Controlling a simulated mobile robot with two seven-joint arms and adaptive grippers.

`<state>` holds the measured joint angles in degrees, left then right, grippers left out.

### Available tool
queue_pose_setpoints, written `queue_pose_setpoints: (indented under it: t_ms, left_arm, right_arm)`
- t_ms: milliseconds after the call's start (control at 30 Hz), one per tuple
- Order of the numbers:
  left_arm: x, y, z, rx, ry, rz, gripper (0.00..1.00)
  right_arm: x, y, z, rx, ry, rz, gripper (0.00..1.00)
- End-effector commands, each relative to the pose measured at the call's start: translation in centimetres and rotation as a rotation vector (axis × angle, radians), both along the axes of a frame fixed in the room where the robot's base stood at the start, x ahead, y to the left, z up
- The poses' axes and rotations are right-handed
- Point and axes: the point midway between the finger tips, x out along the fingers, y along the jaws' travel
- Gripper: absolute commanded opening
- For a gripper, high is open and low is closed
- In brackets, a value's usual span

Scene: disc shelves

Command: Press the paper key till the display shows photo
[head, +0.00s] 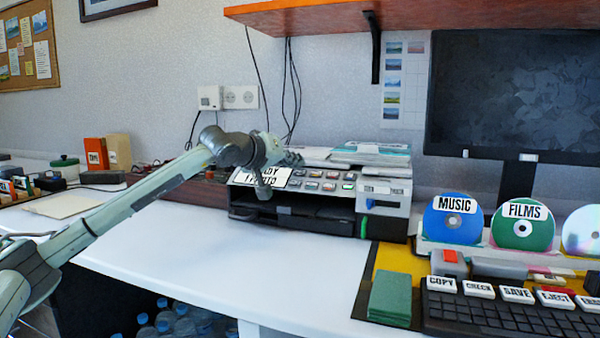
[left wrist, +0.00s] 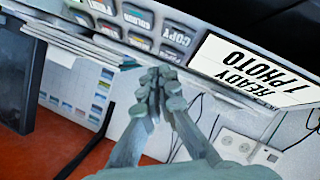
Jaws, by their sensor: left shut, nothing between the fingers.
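The printer (head: 330,205) stands on the white desk. Its display (left wrist: 262,68) reads "READY 1 PHOTO", upside down in the left wrist view; in the head view my gripper partly covers the display (head: 285,177). Rows of keys lie beside the display. I can read a copy key (left wrist: 176,39) and a colour key (left wrist: 138,17); I cannot make out which key is the paper key. My left gripper (head: 293,158) is shut and empty, near the display and keys. Its closed fingertips also show in the left wrist view (left wrist: 156,76); contact with a key cannot be told.
An orange shelf (head: 300,17) hangs above the printer. Right of it stand a music disc (head: 453,226), a films disc (head: 522,232) and a keyboard (head: 510,316), with a dark screen (head: 512,95) behind. The desk's front is clear (head: 220,260).

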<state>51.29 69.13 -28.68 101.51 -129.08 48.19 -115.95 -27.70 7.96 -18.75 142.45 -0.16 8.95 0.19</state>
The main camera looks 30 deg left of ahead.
Motion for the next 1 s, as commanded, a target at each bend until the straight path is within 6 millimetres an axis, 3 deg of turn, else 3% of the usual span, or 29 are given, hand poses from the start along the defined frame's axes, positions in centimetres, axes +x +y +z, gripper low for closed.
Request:
queue_pose_setpoints:
  t_ms: [600,1000]
  left_arm:
    - [-2.2,-0.5,4.3,0.001,-0.002,0.001,0.00]
    - [-2.3,-0.6,4.4,0.000,0.000,0.000,0.00]
  right_arm:
    - [0.0,0.0,2.2,0.000,0.000,0.000,0.00]
    - [0.0,0.0,2.1,0.000,0.000,0.000,0.00]
